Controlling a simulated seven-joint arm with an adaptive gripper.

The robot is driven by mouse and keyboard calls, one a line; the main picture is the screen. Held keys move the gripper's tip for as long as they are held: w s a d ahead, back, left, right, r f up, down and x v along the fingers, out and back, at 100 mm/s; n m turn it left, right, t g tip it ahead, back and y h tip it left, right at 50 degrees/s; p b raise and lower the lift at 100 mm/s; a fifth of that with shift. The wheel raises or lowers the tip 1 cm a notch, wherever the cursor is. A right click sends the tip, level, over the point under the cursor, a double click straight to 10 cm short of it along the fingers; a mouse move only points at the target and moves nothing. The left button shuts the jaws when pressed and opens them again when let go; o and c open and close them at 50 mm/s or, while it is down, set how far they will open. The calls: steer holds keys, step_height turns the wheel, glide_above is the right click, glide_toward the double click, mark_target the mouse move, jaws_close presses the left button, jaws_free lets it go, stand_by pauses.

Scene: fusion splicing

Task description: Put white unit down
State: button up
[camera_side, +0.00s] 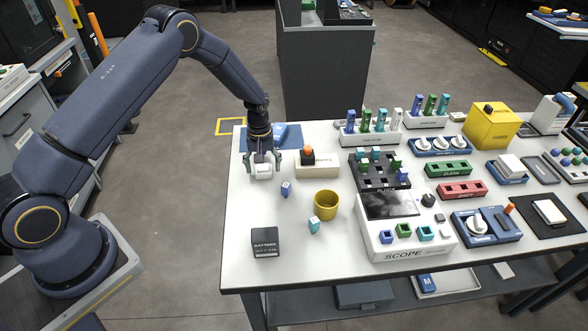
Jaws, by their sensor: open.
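A small white unit (263,171) sits at the far left of the white table, directly below my gripper (263,164). My gripper points down with its fingers open around or just above the unit. From this side I cannot tell whether the fingers touch it. A blue mat (290,137) lies behind the gripper and is partly hidden by it.
A box with an orange button (318,168) stands close to the gripper's right. The scope (395,220) is further right.

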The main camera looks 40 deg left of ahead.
step_height(320, 180, up, 11)
step_height(320, 180, up, 12)
steer(key=m+t, duration=0.1)
steer(key=m, duration=0.1)
glide_above(263, 167)
steer(key=s+d, duration=0.2)
steer(key=s, duration=0.2)
steer(key=s+d+r+m+t, duration=0.3)
steer(key=s+r+m, duration=0.1)
steer(key=s+r, duration=0.95)
steer(key=s+f+m+t, duration=0.1)
steer(key=s+m, duration=0.2)
steer(key=s, duration=0.7)
steer(key=shift+s+d+f+t, duration=0.3)
steer(key=shift+s+f, duration=0.05)
